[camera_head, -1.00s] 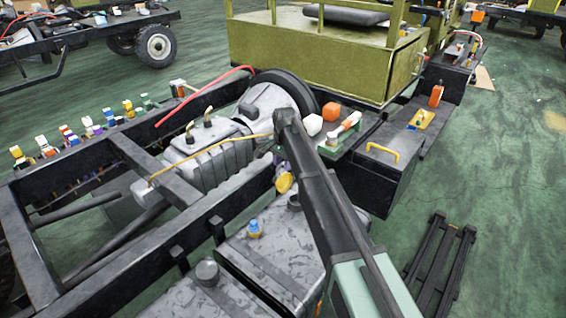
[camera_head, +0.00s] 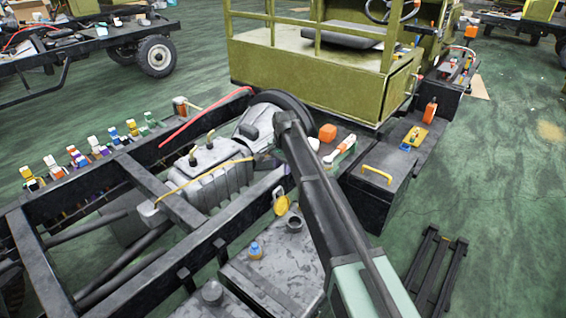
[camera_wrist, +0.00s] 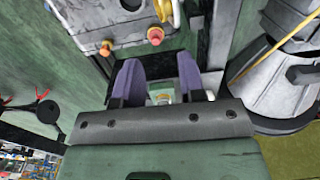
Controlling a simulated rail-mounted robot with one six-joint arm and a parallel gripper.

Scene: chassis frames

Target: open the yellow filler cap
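The yellow filler cap (camera_head: 281,205) shows in the head view just left of my arm, at the side of the chassis rail near the dark tank. It looks like a round yellow disc with a small piece above it; I cannot tell whether it is open. My gripper (camera_wrist: 160,76) shows in the wrist view with two purple fingers apart and nothing visibly held.
A blue cap (camera_head: 255,250) and a dark cap (camera_head: 212,292) sit on the tanks. The chassis rail (camera_head: 190,255) runs alongside. A black box with a yellow handle (camera_head: 377,174) stands right of my arm. Two reddish knobs (camera_wrist: 155,36) (camera_wrist: 105,48) show in the wrist view.

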